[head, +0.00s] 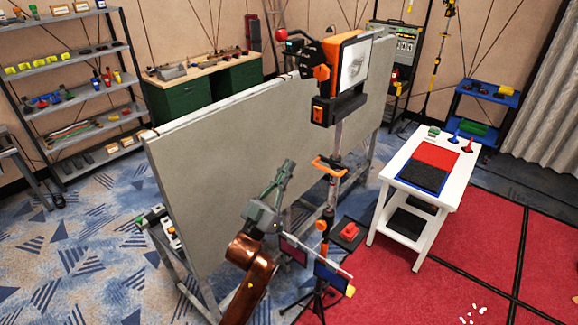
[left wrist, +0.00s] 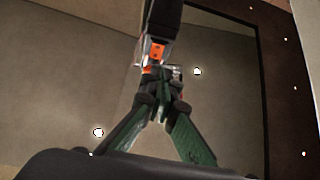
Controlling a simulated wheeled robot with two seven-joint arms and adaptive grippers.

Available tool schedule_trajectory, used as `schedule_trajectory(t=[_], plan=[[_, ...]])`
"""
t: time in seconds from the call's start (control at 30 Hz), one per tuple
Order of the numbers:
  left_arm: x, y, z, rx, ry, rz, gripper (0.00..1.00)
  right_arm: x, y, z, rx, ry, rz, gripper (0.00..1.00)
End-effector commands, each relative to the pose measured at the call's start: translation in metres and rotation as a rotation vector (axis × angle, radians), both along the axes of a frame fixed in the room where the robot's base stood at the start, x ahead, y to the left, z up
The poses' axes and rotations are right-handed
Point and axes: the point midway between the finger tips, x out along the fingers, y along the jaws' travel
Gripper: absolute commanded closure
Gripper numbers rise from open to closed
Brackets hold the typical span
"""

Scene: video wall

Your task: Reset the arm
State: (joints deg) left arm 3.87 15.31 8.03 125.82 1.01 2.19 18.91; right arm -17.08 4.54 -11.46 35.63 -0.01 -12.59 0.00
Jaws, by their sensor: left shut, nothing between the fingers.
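My left arm, copper-brown, rises from the bottom of the head view. Its green-grey left gripper (head: 289,167) points up in front of the large grey panel (head: 225,160). In the left wrist view the gripper's green fingers (left wrist: 165,85) meet at their tips, shut with nothing between them. A tripod stand with orange clamps (head: 330,165) stands just right of the gripper, apart from it in the head view. It carries an orange-and-black device with a screen (head: 353,63) on top. My right gripper is not in view.
A white table (head: 440,205) with a red and a black mat stands at the right. Shelves (head: 75,90) and a green workbench (head: 205,85) stand behind the panel. Red carpet at the lower right is mostly clear.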

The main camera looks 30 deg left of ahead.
Motion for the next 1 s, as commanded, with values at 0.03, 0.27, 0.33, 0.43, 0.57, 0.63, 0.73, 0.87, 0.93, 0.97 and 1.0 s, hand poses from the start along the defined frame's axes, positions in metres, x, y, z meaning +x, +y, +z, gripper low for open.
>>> schedule_trajectory(t=[0.03,0.27,0.33,0.43,0.57,0.63,0.73,0.87,0.93,0.97,1.0], plan=[[0.0,0.0,0.0,0.0,0.0,0.0,1.0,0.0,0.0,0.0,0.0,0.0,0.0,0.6],[0.001,-0.001,0.0,0.0,0.0,-0.001,1.0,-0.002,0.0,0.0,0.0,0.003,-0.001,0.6],[0.001,-0.001,0.0,0.0,0.0,-0.001,1.0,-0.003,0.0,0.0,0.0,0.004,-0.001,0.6],[0.002,0.0,-0.002,0.0,0.005,-0.001,1.0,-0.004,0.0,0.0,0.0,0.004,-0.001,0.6],[0.018,0.004,-0.032,-0.005,0.062,0.011,1.0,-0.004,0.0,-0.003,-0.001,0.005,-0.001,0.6],[0.034,0.009,-0.065,-0.009,0.124,0.024,1.0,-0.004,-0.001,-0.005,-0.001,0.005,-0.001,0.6],[0.058,0.015,-0.13,-0.013,0.241,0.045,1.0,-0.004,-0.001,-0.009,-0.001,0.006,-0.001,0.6],[0.081,0.023,-0.224,-0.014,0.403,0.072,1.0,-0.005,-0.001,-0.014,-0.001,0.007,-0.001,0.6],[0.087,0.026,-0.275,-0.013,0.489,0.084,1.0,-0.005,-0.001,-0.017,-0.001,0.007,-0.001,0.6],[0.089,0.027,-0.297,-0.012,0.525,0.089,1.0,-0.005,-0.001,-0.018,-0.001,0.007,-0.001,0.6],[0.09,0.028,-0.326,-0.009,0.574,0.095,1.0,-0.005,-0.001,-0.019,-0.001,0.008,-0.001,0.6]])
